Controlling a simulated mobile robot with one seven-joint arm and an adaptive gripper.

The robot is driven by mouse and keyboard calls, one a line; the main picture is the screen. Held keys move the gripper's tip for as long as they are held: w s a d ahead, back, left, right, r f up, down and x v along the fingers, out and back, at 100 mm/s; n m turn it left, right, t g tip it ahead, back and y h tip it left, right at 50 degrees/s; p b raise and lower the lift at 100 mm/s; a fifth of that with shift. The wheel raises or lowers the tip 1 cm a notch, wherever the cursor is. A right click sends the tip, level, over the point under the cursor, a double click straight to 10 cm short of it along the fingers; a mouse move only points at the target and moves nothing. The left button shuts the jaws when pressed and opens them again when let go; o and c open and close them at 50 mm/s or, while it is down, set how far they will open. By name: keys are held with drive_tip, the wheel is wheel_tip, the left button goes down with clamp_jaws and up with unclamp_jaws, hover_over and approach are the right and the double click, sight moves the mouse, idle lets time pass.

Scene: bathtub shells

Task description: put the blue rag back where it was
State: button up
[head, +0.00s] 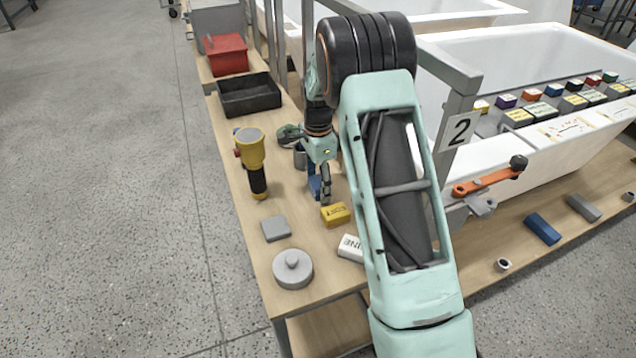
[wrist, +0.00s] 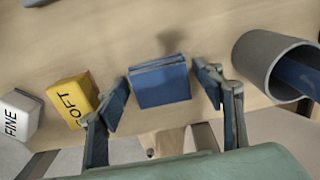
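A folded blue piece, which looks like the blue rag (wrist: 160,84), stands on the wooden bench between my fingers in the wrist view. In the head view it shows as a small blue patch (head: 314,186) beside my fingers, partly hidden. My gripper (wrist: 165,80) is open around it, one finger on each side. A gap shows at the right finger; the left finger is very close, and I cannot tell whether it touches. In the head view my gripper (head: 322,190) points down over the bench, behind the yellow block.
A grey cup (wrist: 262,62) with something blue inside lies close right of my fingers in the wrist view. A yellow block (head: 335,214) and white block (head: 350,247) are near. A yellow-black torch (head: 251,160), black tray (head: 249,95) and grey weight (head: 292,268) share the bench.

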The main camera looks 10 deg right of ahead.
sight(318, 182)
wheel_tip(318, 182, up, 12)
drive_tip(key=p, duration=0.2)
drive_tip(key=shift+r, duration=0.2)
idle(0.3)
idle(0.4)
